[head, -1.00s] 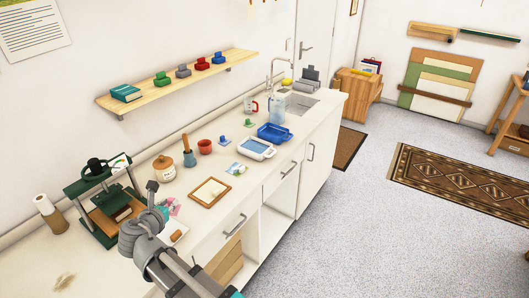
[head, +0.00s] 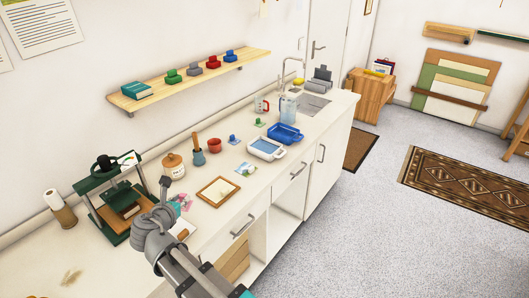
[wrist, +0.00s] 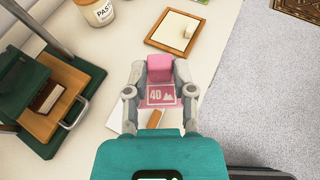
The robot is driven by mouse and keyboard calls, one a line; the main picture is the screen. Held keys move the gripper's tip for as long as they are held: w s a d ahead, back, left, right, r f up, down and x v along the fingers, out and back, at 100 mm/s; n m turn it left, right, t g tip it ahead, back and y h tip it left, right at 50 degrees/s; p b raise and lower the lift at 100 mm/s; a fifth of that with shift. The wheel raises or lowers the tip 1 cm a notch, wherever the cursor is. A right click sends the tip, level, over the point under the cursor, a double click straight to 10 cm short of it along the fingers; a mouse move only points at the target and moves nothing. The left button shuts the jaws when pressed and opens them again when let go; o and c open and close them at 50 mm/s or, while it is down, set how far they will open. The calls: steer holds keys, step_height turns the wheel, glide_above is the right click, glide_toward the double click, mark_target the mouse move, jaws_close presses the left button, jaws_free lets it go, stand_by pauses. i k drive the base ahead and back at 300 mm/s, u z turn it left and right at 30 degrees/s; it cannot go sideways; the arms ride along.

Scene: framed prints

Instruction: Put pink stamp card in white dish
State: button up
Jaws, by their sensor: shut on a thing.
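The pink stamp card (wrist: 160,95) has a raised pink block and a flat face marked "40" with a mountain. My gripper (wrist: 160,72) has its fingers shut on the sides of the block in the wrist view. In the head view the card (head: 187,201) is a small pink patch, partly hidden by my arm. I cannot tell whether it clears the counter. The white dish (head: 254,149), with a blue inside, stands farther along the counter, away from my gripper.
A wooden frame (head: 218,191) and a small green-and-white card (head: 245,169) lie between. A blue tray (head: 284,133) is behind the dish. A green press (head: 104,200), paste jar (head: 173,165) and blue brush pot (head: 198,157) stand to the left. A blue card (head: 234,140) lies near a red pot (head: 214,145).

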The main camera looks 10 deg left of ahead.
mark_target(266, 151)
steer(key=u, duration=0.05)
steer(key=i, duration=0.95)
steer(key=z, duration=0.05)
